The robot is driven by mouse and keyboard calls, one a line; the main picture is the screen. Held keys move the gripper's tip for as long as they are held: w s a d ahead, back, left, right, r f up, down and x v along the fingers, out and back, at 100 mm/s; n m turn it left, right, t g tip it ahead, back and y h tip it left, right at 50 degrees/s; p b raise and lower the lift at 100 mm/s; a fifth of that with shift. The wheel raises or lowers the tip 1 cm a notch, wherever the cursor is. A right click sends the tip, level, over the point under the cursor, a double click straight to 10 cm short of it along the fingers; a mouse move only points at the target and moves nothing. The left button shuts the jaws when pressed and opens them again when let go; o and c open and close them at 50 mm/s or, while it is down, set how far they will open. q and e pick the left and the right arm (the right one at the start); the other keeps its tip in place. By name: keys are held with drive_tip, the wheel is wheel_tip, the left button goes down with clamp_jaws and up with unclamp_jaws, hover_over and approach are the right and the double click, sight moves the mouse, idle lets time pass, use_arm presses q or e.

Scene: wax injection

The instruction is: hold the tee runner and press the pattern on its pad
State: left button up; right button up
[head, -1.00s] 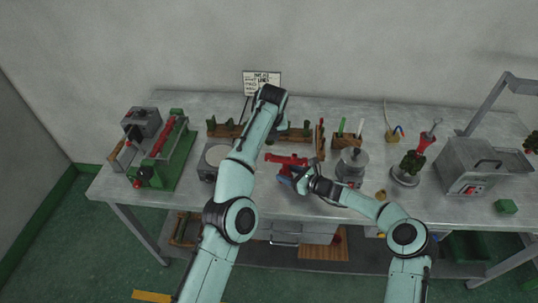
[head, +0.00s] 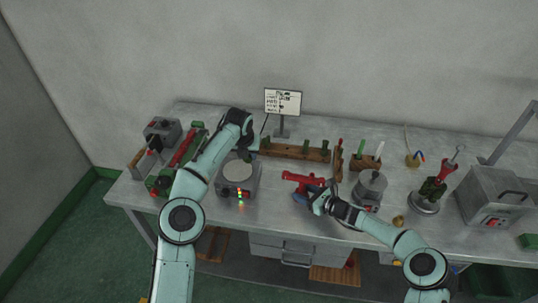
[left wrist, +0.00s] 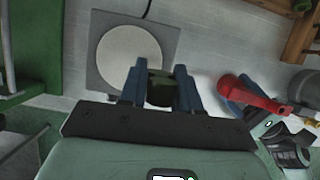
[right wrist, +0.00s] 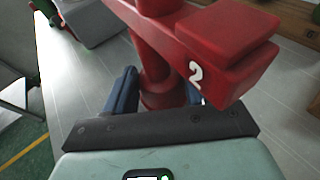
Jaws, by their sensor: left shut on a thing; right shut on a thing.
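The red tee runner (head: 303,181) is held above the bench, right of the hot plate (head: 238,174). My right gripper (head: 318,200) is shut on its red stem; the right wrist view shows its red block (right wrist: 225,42) with a white 2. My left gripper (head: 246,156) is above the back of the hot plate. In the left wrist view it is shut on a dark green pattern (left wrist: 160,90), with the plate's pale disc (left wrist: 128,58) below and beside it. The runner (left wrist: 250,98) stands apart, right of the pattern. Whether the pattern touches the disc cannot be told.
A green injection press (head: 180,158) stands at the left. A wooden rack (head: 275,149) with green patterns runs along the back.

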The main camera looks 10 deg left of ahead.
use_arm(q)
drive_tip(key=shift+m, duration=0.3)
drive_tip(key=shift+w+a+f, duration=0.1)
drive_tip(key=shift+a+f, duration=0.85)
drive_tip(key=shift+a, duration=0.2)
drive_tip(key=shift+a+f, duration=0.9)
drive_tip(key=shift+a, duration=0.25)
drive_tip(key=shift+f, duration=0.65)
idle(0.9)
wheel_tip(320, 180, up, 4)
drive_tip(key=shift+r, duration=0.1)
drive_tip(key=shift+d+r, duration=0.2)
drive_tip(key=shift+r, duration=0.4)
drive_tip(key=shift+a+r, duration=0.2)
drive_tip(key=shift+r, duration=0.15)
